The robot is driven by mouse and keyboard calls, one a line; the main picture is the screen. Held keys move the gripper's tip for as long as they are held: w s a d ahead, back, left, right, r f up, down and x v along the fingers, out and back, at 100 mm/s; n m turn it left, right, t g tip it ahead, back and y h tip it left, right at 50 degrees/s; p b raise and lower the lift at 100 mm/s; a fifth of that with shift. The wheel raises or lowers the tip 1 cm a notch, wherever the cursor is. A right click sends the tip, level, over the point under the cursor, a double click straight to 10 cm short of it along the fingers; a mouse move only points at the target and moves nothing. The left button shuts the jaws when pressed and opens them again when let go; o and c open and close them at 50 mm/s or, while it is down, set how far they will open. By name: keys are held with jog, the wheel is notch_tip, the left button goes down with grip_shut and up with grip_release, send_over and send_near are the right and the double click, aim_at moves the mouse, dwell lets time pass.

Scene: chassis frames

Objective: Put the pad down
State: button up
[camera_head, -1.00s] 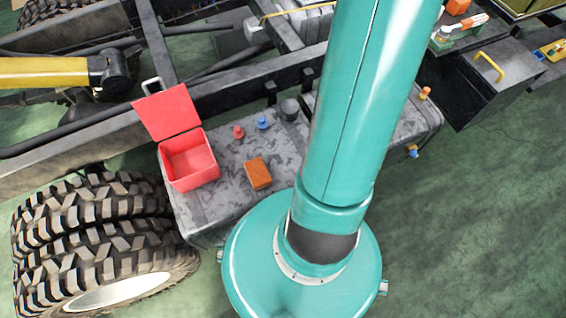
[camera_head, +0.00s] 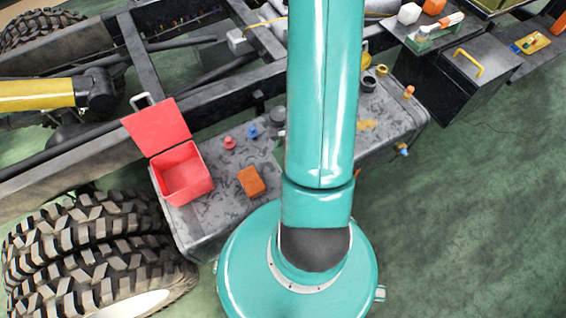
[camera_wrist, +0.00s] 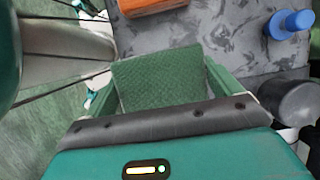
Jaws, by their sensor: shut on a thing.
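The pad (camera_wrist: 158,82) is a green, textured, roughly square piece in the wrist view. My gripper (camera_wrist: 162,72) is shut on it, with a teal finger at its left and right sides. The pad is held over the mottled grey tank top (camera_head: 208,212); I cannot tell whether it touches the surface. In the head view my arm hides the gripper and the pad.
An orange-brown block (camera_head: 251,182) lies ahead of the pad. An open red box (camera_head: 183,175) is at the left, and a dark ring-shaped piece (camera_head: 369,84) at the right.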

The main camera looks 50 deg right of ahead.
jog(key=shift+w+a+f, duration=0.1)
jog(key=shift+w+f, duration=0.4)
jog(key=shift+f, duration=0.2)
jog(key=shift+w+f, duration=0.2)
jog(key=shift+f, duration=1.5)
jog(key=shift+f, duration=0.15)
jog(key=o, duration=0.9)
jog(key=shift+o, duration=0.2)
